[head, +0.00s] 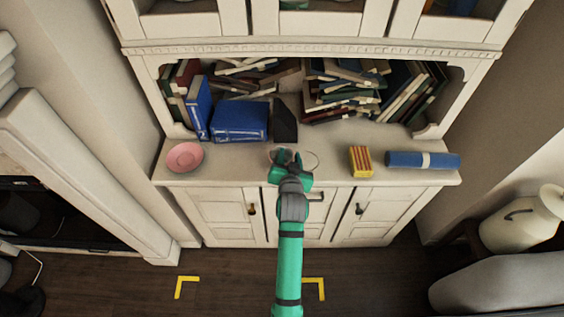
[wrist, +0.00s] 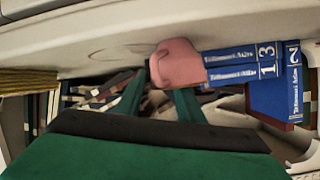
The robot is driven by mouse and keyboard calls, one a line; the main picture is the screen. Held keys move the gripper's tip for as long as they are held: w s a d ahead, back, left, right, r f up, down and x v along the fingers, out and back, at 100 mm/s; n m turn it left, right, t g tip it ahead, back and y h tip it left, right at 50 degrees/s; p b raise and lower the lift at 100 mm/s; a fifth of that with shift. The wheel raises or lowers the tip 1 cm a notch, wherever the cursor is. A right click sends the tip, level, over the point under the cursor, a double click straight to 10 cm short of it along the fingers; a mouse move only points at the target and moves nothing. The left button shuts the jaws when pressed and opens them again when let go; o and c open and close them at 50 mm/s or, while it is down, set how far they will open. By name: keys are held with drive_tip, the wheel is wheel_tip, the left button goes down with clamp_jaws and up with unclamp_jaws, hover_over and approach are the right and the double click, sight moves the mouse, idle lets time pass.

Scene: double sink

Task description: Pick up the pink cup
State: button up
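In the wrist view, which looks upside down, the pink cup (wrist: 178,62) shows beyond the fingertips, beside the blue books.
A pale round outline (head: 310,161) lies by my gripper. A yellow-striped block (head: 361,161) and a blue roll (head: 423,160) lie to the right. Shelf uprights border the counter.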

drive_tip(key=shift+w+d, duration=0.1)
drive_tip(key=shift+d, duration=0.05)
drive_tip(key=shift+c, duration=0.4)
clamp_jaws()
drive_tip(key=shift+w, duration=0.15)
